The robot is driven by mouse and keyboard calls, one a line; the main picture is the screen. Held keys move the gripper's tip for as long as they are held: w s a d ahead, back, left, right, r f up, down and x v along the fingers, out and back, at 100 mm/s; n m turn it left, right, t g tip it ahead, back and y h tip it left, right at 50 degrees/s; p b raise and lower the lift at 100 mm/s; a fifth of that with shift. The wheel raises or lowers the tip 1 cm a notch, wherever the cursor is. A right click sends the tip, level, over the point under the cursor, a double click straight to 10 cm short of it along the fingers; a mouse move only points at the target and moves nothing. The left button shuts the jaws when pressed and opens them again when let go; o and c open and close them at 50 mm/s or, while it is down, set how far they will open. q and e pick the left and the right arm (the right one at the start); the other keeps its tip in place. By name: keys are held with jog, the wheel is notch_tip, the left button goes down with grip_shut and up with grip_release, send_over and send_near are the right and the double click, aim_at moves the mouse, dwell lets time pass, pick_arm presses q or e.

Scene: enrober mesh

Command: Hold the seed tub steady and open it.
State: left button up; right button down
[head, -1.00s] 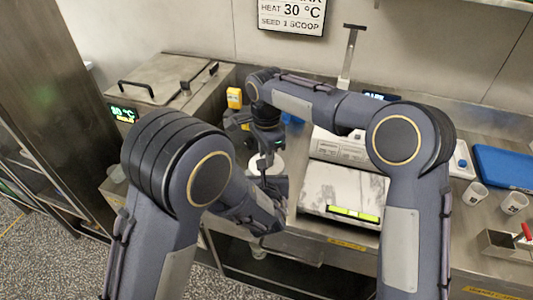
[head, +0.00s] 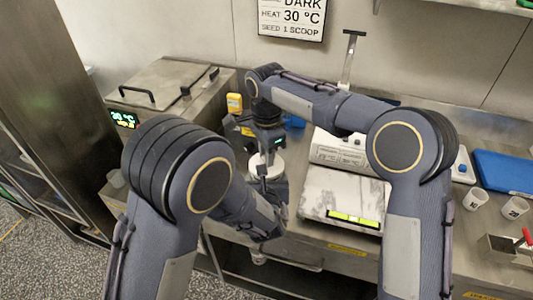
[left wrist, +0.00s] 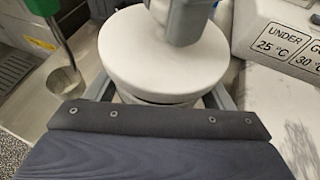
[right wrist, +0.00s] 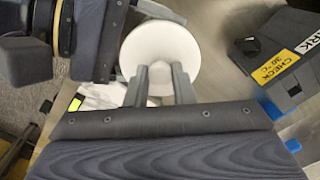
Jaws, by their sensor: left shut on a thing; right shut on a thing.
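The seed tub is a white round tub whose wide white lid (left wrist: 160,58) fills the middle of the left wrist view; a strip of tub body (left wrist: 158,98) shows under the lid. My left gripper (left wrist: 160,96) is shut around the body, one finger on each side. My right gripper (right wrist: 161,84) is shut on the lid's knob from above; the lid also shows in the right wrist view (right wrist: 185,45). In the head view the tub (head: 266,166) is small and partly hidden by my grippers. I cannot tell whether the lid is clear of the rim.
A white panel with temperature labels (left wrist: 285,40) is close on the right. A steel tank (head: 165,83) is behind left. White cups (head: 475,198) and a blue board (head: 505,172) lie far right.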

jog(key=shift+r, duration=2)
pick_arm(q)
jog(key=o, duration=1.5)
jog(key=shift+c, duration=0.2)
jog(key=shift+s, duration=0.1)
